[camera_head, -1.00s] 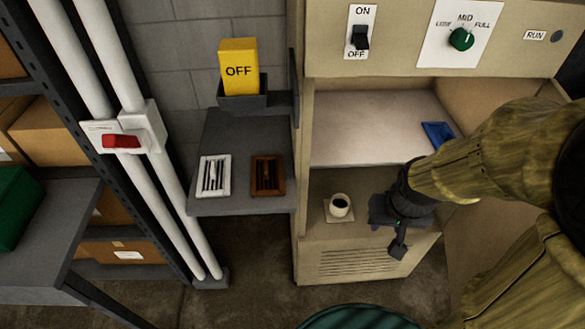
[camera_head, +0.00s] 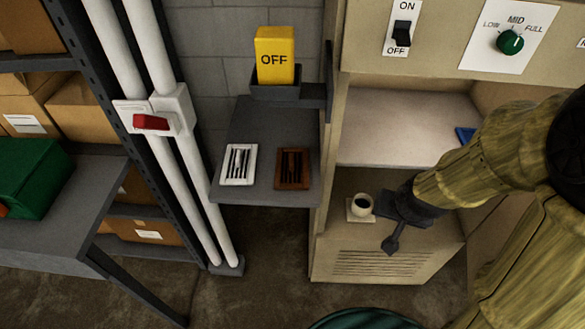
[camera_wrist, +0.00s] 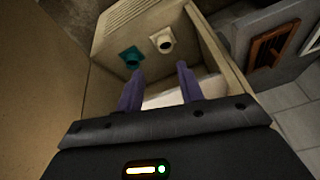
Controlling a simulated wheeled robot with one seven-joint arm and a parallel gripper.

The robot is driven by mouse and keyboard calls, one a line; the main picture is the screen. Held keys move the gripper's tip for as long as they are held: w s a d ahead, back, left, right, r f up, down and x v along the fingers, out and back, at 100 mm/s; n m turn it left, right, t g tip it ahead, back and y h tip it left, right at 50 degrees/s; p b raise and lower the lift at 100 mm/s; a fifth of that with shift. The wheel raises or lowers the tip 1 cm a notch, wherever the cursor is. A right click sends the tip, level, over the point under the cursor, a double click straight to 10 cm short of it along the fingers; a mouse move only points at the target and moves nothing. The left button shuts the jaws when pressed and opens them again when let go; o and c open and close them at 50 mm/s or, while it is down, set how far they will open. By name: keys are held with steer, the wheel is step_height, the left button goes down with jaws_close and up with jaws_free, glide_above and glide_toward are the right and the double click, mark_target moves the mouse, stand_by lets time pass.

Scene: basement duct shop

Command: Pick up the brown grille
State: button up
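The brown grille (camera_head: 292,169) lies flat on the grey shelf (camera_head: 262,192), to the right of a white grille (camera_head: 239,165). It also shows in the wrist view (camera_wrist: 271,44) at the upper right, to the right of my fingers. My gripper (camera_head: 392,245) is in front of the beige cabinet, to the right of the shelf and well apart from the brown grille. In the wrist view my gripper (camera_wrist: 160,85) has its two purple fingers spread, with nothing held between them.
A yellow OFF block (camera_head: 274,55) stands in a holder behind the shelf. White pipes (camera_head: 160,70) with a red switch (camera_head: 151,122) stand left of the shelf. A blue item (camera_head: 465,135) lies in the upper bay.

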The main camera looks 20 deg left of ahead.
steer(key=w+a+f+t+b, duration=0.1)
steer(key=w+a+f+t, duration=0.2)
steer(key=a, duration=0.4)
steer(key=w+a+f+t+b, duration=0.1)
steer(key=a+f+t, duration=0.2)
steer(key=a+f, duration=0.35)
steer(key=s+a+r+n+t+y+b, duration=0.1)
steer(key=s+a+n+t+y+b, duration=0.1)
steer(key=s+a+t, duration=0.4)
steer(key=a+n+y, duration=0.1)
steer(key=a, duration=0.2)
steer(key=shift+s+a+r+t+y, duration=0.2)
steer(key=shift+s+r+t+y, duration=0.1)
steer(key=shift+t+y, duration=0.1)
glide_toward(292, 165)
steer(key=x, duration=0.4)
steer(key=shift+w+a, duration=0.1)
steer(key=shift+w, duration=0.25)
